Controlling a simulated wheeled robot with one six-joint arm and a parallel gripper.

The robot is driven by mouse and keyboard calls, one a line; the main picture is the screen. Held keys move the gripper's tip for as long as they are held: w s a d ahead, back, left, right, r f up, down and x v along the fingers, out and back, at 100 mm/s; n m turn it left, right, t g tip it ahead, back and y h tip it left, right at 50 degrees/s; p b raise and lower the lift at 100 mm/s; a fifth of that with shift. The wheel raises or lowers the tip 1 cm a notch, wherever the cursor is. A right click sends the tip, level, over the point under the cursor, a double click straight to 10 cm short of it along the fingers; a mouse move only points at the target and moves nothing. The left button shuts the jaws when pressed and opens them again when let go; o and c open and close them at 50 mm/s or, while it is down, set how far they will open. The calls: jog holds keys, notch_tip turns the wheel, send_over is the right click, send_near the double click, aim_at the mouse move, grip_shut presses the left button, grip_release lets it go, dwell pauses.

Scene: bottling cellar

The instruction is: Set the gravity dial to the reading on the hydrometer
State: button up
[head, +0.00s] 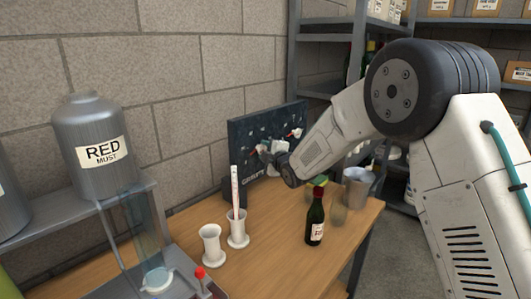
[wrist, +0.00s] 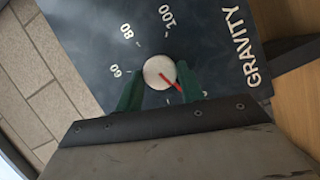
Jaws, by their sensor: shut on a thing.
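The dark dial board (head: 240,135) stands upright at the back of the bench, and it fills much of the wrist view (wrist: 85,30). My gripper (wrist: 160,74) is at the gravity dial, its green fingers shut on the round white knob (wrist: 155,68). The knob's red pointer aims to the lower right in the wrist view, away from the 60, 80 and 100 marks; the marks near its tip are partly hidden by a finger. In the head view my gripper (head: 270,155) hides this dial. The hydrometer (head: 235,188) stands in a white jar (head: 237,230); its reading is too small to tell.
An empty-looking white jar (head: 211,245) stands left of the hydrometer. A dark bottle (head: 315,219) and a metal cup (head: 357,187) stand on the right of the bench. A grey Red Must tank (head: 95,125) is on a stand at left.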

jog(key=m+g, duration=0.2)
jog(key=m, duration=0.1)
jog(key=shift+w+d+r+m, duration=0.1)
jog(key=shift+d+r+m, duration=0.1)
jog(key=shift+m, duration=0.1)
jog(key=m+g, duration=0.2)
jog(key=m, duration=0.1)
jog(key=shift+w+r+y, duration=0.1)
jog(key=shift+y, duration=0.3)
jog(key=m, duration=0.1)
jog(key=m+g+y, duration=0.1)
jog(key=m, duration=0.1)
jog(key=shift+w+d+g, duration=0.1)
jog(key=shift+d+g, duration=0.05)
jog(key=shift+g, duration=0.15)
jog(key=shift+w+m+g+y, duration=0.1)
jog(key=shift+m+g+y, duration=0.45)
jog(key=shift+m, duration=0.65)
jog(key=o, duration=1)
jog(key=shift+c, duration=0.2)
